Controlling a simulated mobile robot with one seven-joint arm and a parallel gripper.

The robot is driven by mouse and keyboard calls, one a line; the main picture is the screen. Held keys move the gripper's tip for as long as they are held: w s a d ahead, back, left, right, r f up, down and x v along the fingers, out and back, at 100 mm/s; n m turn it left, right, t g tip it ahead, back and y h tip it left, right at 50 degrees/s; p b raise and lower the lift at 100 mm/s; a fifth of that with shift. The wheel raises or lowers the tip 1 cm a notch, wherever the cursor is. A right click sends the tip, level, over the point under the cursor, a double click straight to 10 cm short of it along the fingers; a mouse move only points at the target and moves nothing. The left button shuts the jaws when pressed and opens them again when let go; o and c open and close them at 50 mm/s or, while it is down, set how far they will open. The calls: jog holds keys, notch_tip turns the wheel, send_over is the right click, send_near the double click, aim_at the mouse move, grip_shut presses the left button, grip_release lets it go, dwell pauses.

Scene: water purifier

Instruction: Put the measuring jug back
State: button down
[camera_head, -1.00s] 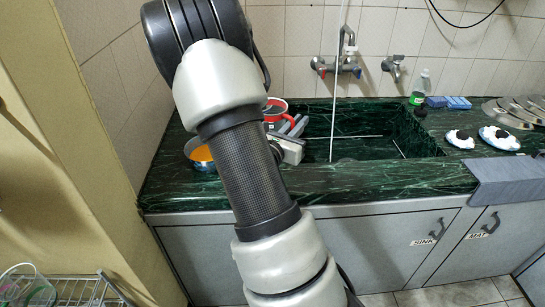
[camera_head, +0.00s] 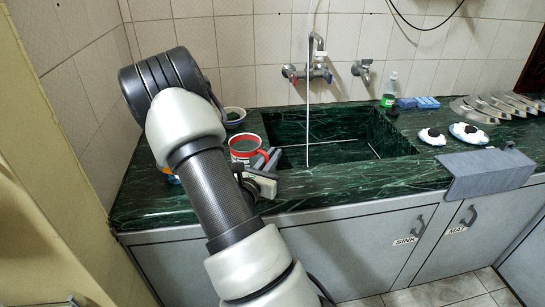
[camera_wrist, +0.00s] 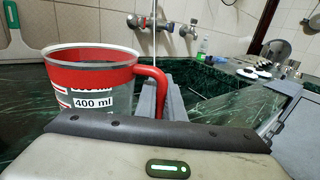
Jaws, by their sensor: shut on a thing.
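The measuring jug (camera_head: 243,146) is clear with a red rim and red handle, at the left end of the sink in the head view. In the wrist view the jug (camera_wrist: 95,78) stands upright at the left, with a "400 ml" label. My gripper (camera_head: 268,160) is at the jug's right side. In the wrist view its grey fingers (camera_wrist: 163,92) are shut on the red handle. The wrist housing hides the jug's base, so I cannot tell whether it touches the counter.
The green marble counter (camera_head: 340,187) surrounds the sink (camera_head: 340,135), with a thin white line hanging into it. A bottle (camera_head: 389,90), blue sponges (camera_head: 416,102) and a grey cloth (camera_head: 487,176) are to the right.

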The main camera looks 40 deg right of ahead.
jog(key=c, duration=1.9)
grip_release()
jog(key=shift+f, duration=0.1)
jog(key=shift+o, duration=0.2)
